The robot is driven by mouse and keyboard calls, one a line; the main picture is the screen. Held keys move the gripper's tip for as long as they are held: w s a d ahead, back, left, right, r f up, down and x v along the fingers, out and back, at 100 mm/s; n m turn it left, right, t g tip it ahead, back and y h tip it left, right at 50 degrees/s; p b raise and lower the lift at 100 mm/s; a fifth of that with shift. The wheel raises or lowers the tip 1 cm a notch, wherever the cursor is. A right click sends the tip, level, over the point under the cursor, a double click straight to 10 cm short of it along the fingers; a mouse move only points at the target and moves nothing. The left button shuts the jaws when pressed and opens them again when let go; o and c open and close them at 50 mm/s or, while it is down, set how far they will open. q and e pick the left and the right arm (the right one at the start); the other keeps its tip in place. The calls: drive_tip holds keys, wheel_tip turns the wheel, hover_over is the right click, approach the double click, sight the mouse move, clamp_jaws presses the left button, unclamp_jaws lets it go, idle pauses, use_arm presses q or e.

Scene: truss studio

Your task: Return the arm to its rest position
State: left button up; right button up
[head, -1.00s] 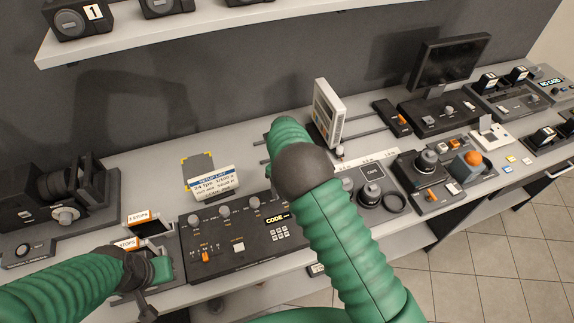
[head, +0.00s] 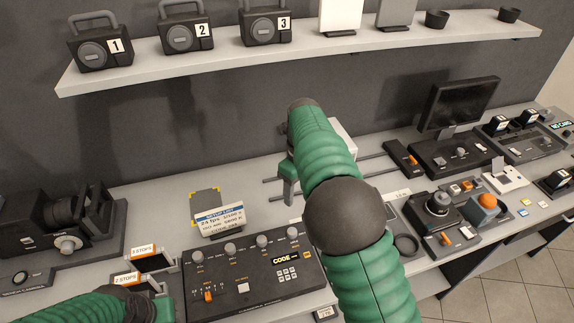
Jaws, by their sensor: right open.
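My right arm comes up from the bottom centre, green and ribbed with a dark round joint, and reaches over the desk. Its gripper (head: 288,188) is at the far end, partly hidden behind the forearm; it is open and I see nothing held in it. The gripper is above the back of the desk, beside a white upright device (head: 343,134) that the arm mostly covers. My left arm lies low at the bottom left. Its gripper (head: 158,304) is near the small stops-labelled stands, cut off by the frame, and its fingers do not show clearly.
A black control panel (head: 250,274) and a setup list card (head: 219,219) are between the arms. A shelf (head: 330,52) with numbered black cases is above. A monitor (head: 462,104) and a joystick panel (head: 440,222) are to the right. Bare desk shows at back left.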

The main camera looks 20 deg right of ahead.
drive_tip(key=s+d+f+n+t+b, duration=0.1)
drive_tip(key=s+f+n, duration=0.3)
drive_tip(key=s+n, duration=0.7)
drive_tip(key=s+d+f+n+t+b, duration=0.1)
drive_tip(key=s+f+n, duration=0.4)
drive_tip(key=s+n, duration=0.6)
drive_tip(key=n, duration=0.7)
drive_tip(key=shift+s+n+t, duration=0.25)
drive_tip(key=shift+n+t, duration=0.05)
drive_tip(key=shift+w, duration=0.1)
drive_tip(key=shift+d, duration=0.1)
